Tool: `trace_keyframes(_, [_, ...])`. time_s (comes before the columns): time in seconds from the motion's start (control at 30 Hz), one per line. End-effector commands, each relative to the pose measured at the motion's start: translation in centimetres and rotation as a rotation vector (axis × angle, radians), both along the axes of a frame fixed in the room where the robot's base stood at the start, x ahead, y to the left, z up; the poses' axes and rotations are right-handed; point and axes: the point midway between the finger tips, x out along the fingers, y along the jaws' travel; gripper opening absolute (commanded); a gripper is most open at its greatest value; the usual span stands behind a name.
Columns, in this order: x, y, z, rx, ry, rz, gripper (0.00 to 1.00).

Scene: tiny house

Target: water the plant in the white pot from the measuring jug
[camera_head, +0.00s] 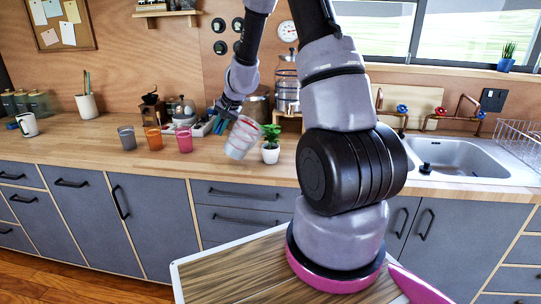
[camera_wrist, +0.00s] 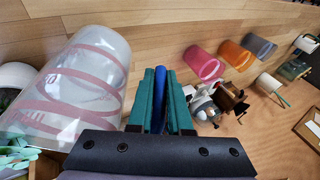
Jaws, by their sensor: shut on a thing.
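The clear measuring jug (camera_head: 242,140) with pink markings is held above the counter in the head view, tilted with its upper end leaning right. In the wrist view the jug (camera_wrist: 75,85) fills the left side. My gripper (camera_head: 227,106) is shut on its blue handle, which shows between the green fingers (camera_wrist: 160,78). The green plant (camera_head: 271,132) stands upright in a small white pot (camera_head: 270,155) on the counter, just right of the jug. Leaves (camera_wrist: 17,157) show at the lower left of the wrist view, partly cut off. I cannot tell how much water the jug holds.
Grey (camera_head: 127,138), orange (camera_head: 154,139) and pink (camera_head: 184,140) cups stand on the counter (camera_head: 90,140) to the left. A glass-and-metal dispenser (camera_head: 287,92) stands behind the plant. The sink (camera_head: 455,155) is at the right. The counter's front strip is clear.

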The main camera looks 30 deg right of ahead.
Motion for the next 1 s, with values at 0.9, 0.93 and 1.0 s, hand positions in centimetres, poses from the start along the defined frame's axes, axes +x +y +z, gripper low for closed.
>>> trace_keyframes(0.9, [0.9,2.6,-2.5,-0.226,0.073,0.011,0.00])
trace_keyframes(0.93, [0.9,2.6,-2.7,-0.235,0.077,0.011,0.00])
trace_keyframes(1.0, [1.0,2.8,-3.0,-0.256,0.083,0.012,0.00])
